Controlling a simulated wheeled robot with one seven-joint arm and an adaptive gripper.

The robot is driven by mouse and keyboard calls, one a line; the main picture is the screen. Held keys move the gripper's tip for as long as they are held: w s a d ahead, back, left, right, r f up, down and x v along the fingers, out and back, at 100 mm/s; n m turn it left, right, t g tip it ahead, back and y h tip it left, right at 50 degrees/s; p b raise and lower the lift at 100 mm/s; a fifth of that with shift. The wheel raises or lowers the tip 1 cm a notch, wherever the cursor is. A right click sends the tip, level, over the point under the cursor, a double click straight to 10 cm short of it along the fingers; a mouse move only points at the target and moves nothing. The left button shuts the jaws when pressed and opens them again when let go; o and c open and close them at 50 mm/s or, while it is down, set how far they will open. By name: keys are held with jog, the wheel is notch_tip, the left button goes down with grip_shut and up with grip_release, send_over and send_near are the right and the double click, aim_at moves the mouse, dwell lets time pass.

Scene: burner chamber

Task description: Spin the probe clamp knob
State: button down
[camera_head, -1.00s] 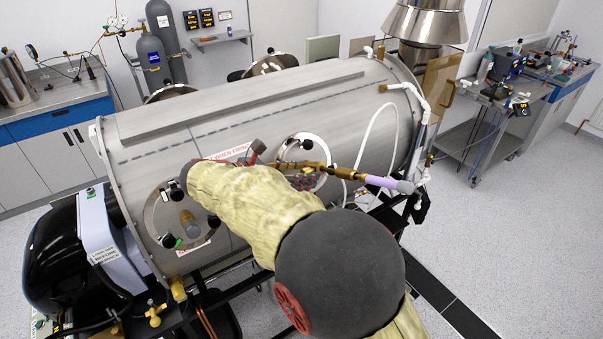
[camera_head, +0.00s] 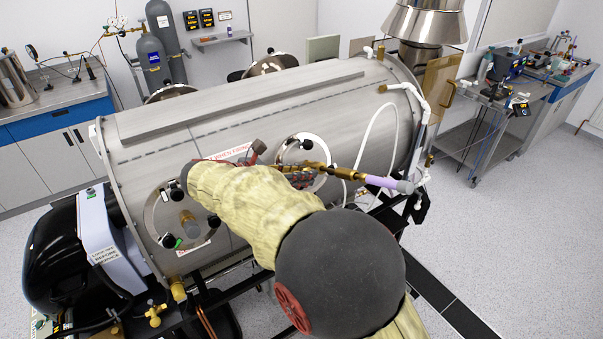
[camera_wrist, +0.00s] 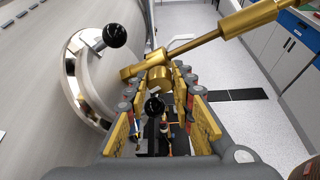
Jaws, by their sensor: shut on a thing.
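A brass probe assembly (camera_wrist: 195,45) crosses the upper part of the wrist view as a long rod with a T-shaped end. Below that end, a short round brass piece, which looks like the probe clamp knob (camera_wrist: 158,79), sits between the fingertips of my gripper (camera_wrist: 159,83). The jaws are shut on it, one gold-padded finger on each side. A black ball (camera_wrist: 154,106) shows between the fingers, nearer the palm in the picture. In the head view my gripper (camera_head: 298,179) is in front of the round port, partly hidden by my arm; the knob cannot be made out there.
A shiny round port ring (camera_wrist: 88,80) with a black ball handle (camera_wrist: 115,35) is close left of my fingers. The steel chamber (camera_head: 240,120) fills the middle of the head view. A white hose (camera_head: 370,140) hangs right of the port. Open floor (camera_head: 500,230) lies at right.

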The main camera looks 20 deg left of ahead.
jog(key=shift+m+t+b, duration=0.3)
jog(key=shift+b, duration=0.1)
jog(key=m+t+y+b, duration=0.1)
jog(key=m+b, duration=0.1)
jog(key=b, duration=0.1)
jog(key=shift+s+d+f, duration=0.1)
jog(key=shift+f, duration=0.1)
jog(key=m+y+b, duration=0.1)
jog(key=b, duration=0.2)
jog(key=shift+r+m+t, duration=0.1)
jog(key=shift+m+t, duration=0.2)
jog(key=shift+t, duration=0.1)
jog(key=c, duration=1.5)
grip_release()
jog(key=v, duration=1.2)
